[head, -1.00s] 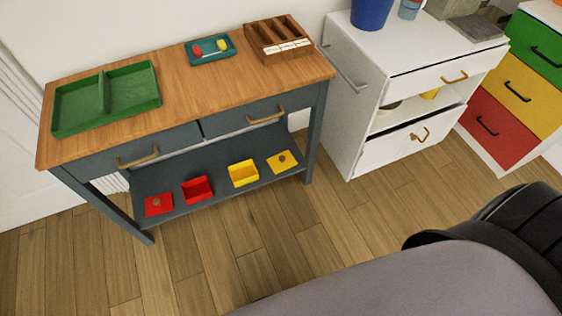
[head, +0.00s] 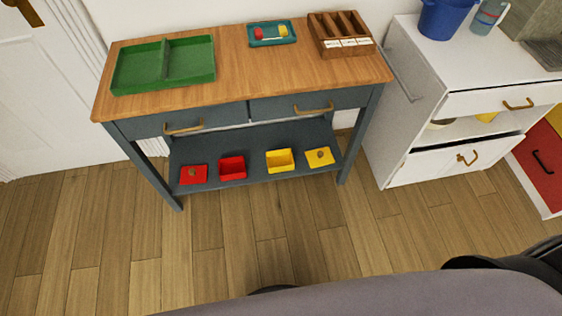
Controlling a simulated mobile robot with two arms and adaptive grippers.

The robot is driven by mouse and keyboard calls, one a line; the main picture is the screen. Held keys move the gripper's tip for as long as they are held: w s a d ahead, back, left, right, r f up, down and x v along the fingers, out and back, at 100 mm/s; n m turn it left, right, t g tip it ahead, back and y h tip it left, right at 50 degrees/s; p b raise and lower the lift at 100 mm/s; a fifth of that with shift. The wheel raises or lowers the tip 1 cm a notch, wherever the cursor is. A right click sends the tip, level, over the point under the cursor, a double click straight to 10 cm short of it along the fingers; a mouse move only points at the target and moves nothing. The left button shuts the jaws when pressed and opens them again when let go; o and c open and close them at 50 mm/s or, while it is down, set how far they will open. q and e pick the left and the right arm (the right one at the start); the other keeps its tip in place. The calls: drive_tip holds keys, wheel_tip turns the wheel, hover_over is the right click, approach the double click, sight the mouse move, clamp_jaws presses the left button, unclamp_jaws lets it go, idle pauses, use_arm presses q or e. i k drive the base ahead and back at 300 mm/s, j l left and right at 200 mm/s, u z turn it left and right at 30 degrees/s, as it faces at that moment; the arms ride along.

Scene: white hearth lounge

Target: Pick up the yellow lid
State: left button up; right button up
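The yellow lid (head: 319,157) is a flat square with a small brownish knob. It lies on the dark lower shelf (head: 255,173) of the wooden-topped table, at the shelf's right end. The open yellow box (head: 280,161) stands just left of it. Further left are the open red box (head: 232,168) and the flat red lid (head: 194,174) with a similar knob. Neither of my grippers is in the head view.
The wooden tabletop (head: 260,68) overhangs the shelf and holds a green divided tray (head: 190,61), a small teal tray (head: 272,42) and a wooden organizer (head: 341,47). A white cabinet (head: 410,140) stands to the right. The plank floor (head: 230,235) in front is clear.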

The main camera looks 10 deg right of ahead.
sight(321, 156)
drive_tip(key=i+l+u, duration=0.35)
drive_tip(key=l, duration=0.3)
drive_tip(key=i+l+u, duration=0.2)
drive_tip(key=l, duration=0.15)
drive_tip(key=l+u, duration=0.15)
drive_tip(key=l, duration=0.2)
drive_tip(key=i+l+u, duration=0.2)
drive_tip(key=l, duration=0.2)
drive_tip(key=l+u, duration=0.15)
drive_tip(key=l, duration=0.2)
